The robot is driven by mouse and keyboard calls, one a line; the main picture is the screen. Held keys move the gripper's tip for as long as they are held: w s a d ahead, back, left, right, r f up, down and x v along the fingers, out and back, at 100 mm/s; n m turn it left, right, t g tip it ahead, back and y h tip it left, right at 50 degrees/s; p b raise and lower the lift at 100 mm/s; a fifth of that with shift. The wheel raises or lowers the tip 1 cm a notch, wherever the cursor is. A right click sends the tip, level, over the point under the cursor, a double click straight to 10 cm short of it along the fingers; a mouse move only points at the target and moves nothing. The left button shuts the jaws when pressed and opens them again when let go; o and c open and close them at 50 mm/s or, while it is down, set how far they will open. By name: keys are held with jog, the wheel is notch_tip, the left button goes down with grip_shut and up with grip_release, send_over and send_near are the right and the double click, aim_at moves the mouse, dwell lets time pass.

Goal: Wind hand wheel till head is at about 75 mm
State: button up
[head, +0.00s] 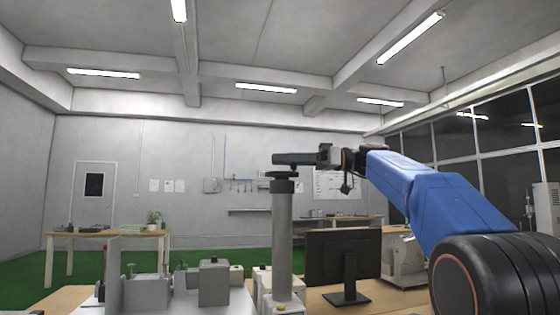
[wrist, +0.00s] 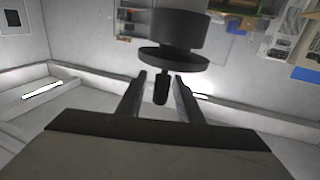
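The hand wheel is a dark flat disc in the wrist view (wrist: 173,59), with a short dark crank handle (wrist: 161,90) standing out from it. In the head view the hand wheel (head: 283,175) sits on top of a grey upright column (head: 283,230). My gripper (head: 285,158) is just above the wheel in the head view. In the wrist view my gripper (wrist: 160,80) is open, one finger on each side of the handle, with gaps showing on both sides. The test head and any millimetre scale cannot be made out.
A black monitor (head: 338,258) stands right of the column on the bench. Grey blocks and fixtures (head: 214,282) stand to its left. A wooden table (head: 115,236) with a plant is farther back left. The air around the wheel looks clear.

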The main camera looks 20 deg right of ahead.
jog(key=shift+w+a, duration=0.1)
jog(key=shift+a, duration=0.45)
grip_shut()
jog(key=shift+m+t, duration=0.3)
jog(key=shift+t, duration=0.1)
jog(key=m+t+h, duration=0.1)
jog(key=t, duration=0.1)
jog(key=m+t, duration=0.1)
jog(key=shift+d+t+h, duration=0.15)
jog(key=shift+t+h, duration=0.25)
jog(key=shift+d+m+t+h, duration=0.15)
jog(key=shift+m+t+h, duration=1)
jog(key=shift+m+t, duration=0.15)
jog(key=shift+d+m+t+h, duration=0.1)
jog(key=shift+m+t+h, duration=1.1)
jog(key=shift+t, duration=0.1)
